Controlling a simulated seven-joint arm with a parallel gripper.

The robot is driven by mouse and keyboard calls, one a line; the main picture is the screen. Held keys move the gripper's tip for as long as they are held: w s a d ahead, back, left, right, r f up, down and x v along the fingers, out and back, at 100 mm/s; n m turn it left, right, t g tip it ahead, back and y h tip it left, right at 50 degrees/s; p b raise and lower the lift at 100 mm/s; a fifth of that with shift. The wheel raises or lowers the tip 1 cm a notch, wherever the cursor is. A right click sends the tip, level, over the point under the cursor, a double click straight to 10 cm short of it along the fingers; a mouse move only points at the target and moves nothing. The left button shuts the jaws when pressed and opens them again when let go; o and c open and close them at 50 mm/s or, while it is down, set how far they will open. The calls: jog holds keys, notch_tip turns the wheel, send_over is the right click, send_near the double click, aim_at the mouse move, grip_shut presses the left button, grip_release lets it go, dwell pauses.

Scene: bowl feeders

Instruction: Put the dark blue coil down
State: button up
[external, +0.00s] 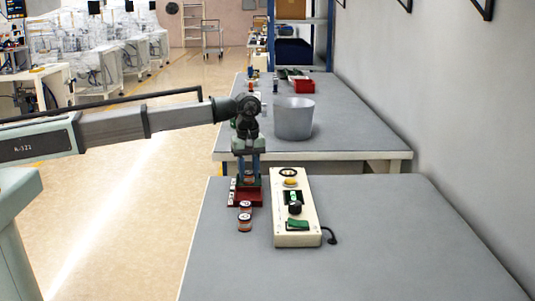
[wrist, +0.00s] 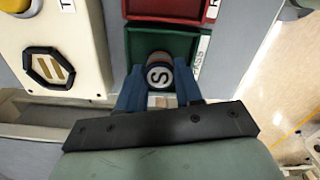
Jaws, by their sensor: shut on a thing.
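My gripper (wrist: 160,88) has blue fingers, closed on the sides of a round coil (wrist: 159,74). The coil has a dark rim and a pale top marked with an S; I cannot clearly tell a dark blue colour. In the wrist view the coil is over the green tray (wrist: 192,46), whose label reads PASS. In the external view my gripper (external: 249,168) points straight down above the trays, behind the red tray (external: 245,200). Whether the coil touches the tray floor is hard to tell.
A cream control box (external: 292,215) with buttons stands close to the right of the trays. A grey bucket (external: 294,118) is on the table behind. The front right of the table is clear.

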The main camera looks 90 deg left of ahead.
aim_at(249, 172)
jog(key=shift+f, duration=0.1)
jog(key=o, duration=1)
jog(key=shift+o, duration=0.2)
notch_tip(249, 172, up, 12)
